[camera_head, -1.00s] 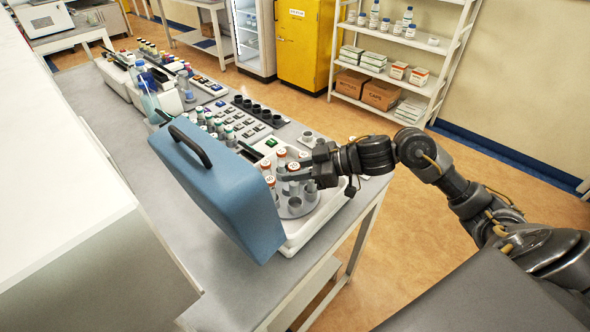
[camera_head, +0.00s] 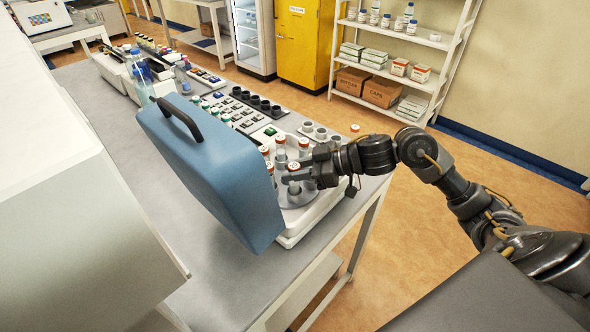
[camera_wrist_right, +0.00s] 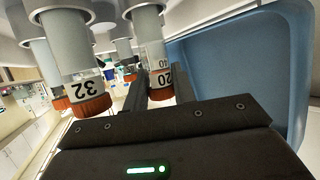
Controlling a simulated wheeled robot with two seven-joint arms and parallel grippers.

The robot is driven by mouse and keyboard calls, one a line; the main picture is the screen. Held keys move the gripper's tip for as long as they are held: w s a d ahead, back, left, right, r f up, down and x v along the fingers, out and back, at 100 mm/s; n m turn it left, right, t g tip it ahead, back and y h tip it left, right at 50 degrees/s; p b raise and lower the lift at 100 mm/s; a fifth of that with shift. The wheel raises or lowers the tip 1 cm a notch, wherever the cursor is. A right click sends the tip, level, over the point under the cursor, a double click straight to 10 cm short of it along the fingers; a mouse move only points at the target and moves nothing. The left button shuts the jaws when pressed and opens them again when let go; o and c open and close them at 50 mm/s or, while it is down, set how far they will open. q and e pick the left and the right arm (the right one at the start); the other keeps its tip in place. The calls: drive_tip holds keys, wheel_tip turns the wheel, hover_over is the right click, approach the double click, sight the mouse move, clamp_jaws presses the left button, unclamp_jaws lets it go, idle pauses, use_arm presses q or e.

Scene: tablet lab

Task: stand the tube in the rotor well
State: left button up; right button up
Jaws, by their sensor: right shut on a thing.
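The centrifuge has a white body (camera_head: 296,236) and a raised blue lid (camera_head: 215,165). Its grey rotor (camera_head: 311,199) holds several red-capped tubes, among them one marked 32 (camera_wrist_right: 82,88). My right gripper (camera_head: 294,176) is over the rotor, shut on a red-capped tube (camera_head: 294,187). My left gripper is out of view.
The lid stands close beside my right gripper. A pale rack (camera_head: 321,134) with wells is behind the centrifuge, and a red-capped tube (camera_head: 355,130) shows near its right end. More racks and bottles line the bench farther back. Floor is clear on the right.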

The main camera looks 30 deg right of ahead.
drive_tip(key=shift+f, duration=0.55)
drive_tip(key=o, duration=1)
drive_tip(key=shift+o, duration=0.2)
drive_tip(key=b+v, duration=0.3)
drive_tip(key=v, duration=0.6)
drive_tip(key=shift+s+d, duration=0.3)
drive_tip(key=shift+d, duration=0.05)
drive_tip(key=shift+s+d+r, duration=0.25)
drive_tip(key=shift+d+r, duration=0.05)
drive_tip(key=shift+r, duration=0.05)
